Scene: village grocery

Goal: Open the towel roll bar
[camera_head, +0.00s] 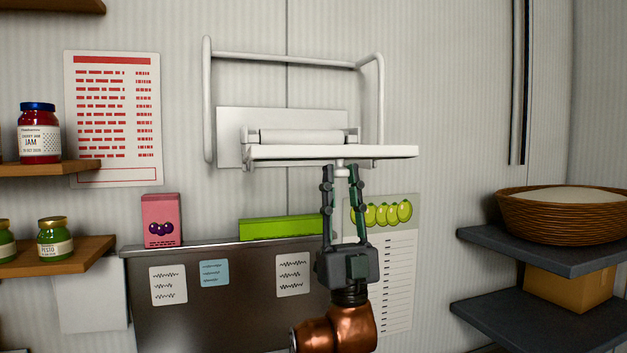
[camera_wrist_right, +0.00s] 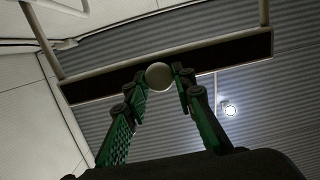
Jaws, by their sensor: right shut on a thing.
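The white towel roll holder (camera_head: 230,125) is fixed on the wall, with a pale roll (camera_head: 300,136) lying across it. A U-shaped white bar (camera_head: 285,58) stands up above it, its two sides running down beside the holder. A flat white board (camera_head: 380,152) juts out in front of the roll; its dark underside shows in the right wrist view (camera_wrist_right: 225,50). My right gripper (camera_head: 340,168) is just below this board, fingers pointing up, shut on a round knob (camera_wrist_right: 159,76) under the board. My left gripper is in neither view.
Below is a dark metal panel (camera_head: 220,310) with notes, bearing a pink box (camera_head: 161,220) and a green box (camera_head: 280,227). Wooden shelves with jars (camera_head: 39,133) are at left. Grey shelves (camera_head: 540,252) with a wicker basket (camera_head: 560,217) are at right.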

